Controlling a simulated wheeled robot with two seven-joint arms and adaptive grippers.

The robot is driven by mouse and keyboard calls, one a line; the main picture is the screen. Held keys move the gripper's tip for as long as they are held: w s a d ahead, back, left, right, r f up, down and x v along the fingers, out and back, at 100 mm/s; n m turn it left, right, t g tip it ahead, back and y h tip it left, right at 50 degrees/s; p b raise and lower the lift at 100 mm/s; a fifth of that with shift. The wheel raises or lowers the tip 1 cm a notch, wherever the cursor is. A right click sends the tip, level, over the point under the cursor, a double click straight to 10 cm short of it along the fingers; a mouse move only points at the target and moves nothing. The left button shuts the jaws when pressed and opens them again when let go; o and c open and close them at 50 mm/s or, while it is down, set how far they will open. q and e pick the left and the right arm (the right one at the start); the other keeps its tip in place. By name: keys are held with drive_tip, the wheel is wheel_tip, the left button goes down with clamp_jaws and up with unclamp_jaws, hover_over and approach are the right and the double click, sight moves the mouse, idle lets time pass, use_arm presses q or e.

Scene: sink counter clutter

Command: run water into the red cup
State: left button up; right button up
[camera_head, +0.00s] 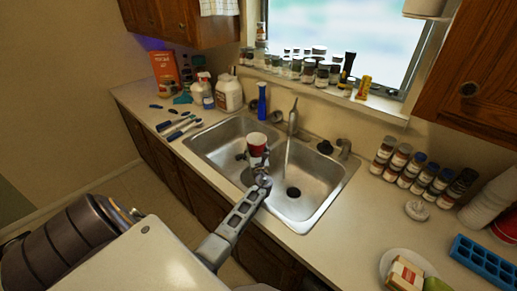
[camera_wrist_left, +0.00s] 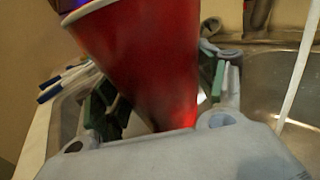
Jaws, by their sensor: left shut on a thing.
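The red cup (camera_head: 257,146) with a white rim is held over the left basin, near the divider of the double sink (camera_head: 214,135). My left gripper (camera_head: 254,162) is shut on it from the near side. In the left wrist view the cup (camera_wrist_left: 150,60) stands between the two green-padded fingers of the gripper (camera_wrist_left: 160,105), looking roughly upright. The faucet (camera_head: 293,117) stands behind the sink, and a thin water stream (camera_head: 286,155) falls from it into the right basin. The stream (camera_wrist_left: 297,70) shows to the right of the cup and apart from it. The inside of the cup is hidden. My right gripper is not seen.
A blue bottle (camera_head: 262,101) stands behind the sink. White jugs (camera_head: 229,92) and several brushes (camera_head: 178,126) are on the left counter. Spice jars (camera_head: 410,170), a blue tray (camera_head: 484,262) and a plate (camera_head: 393,257) with a sponge-like block occupy the right counter.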

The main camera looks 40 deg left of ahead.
use_arm(q)
drive_tip(key=shift+d+f, duration=0.15)
drive_tip(key=shift+d, duration=0.1)
drive_tip(key=shift+s+d, duration=0.1)
drive_tip(key=shift+s+g, duration=0.1)
drive_tip(key=shift+g, duration=0.2)
drive_tip(key=shift+a+n, duration=0.25)
drive_tip(key=shift+n, duration=0.05)
drive_tip(key=shift+d, duration=0.1)
drive_tip(key=shift+w, duration=0.2)
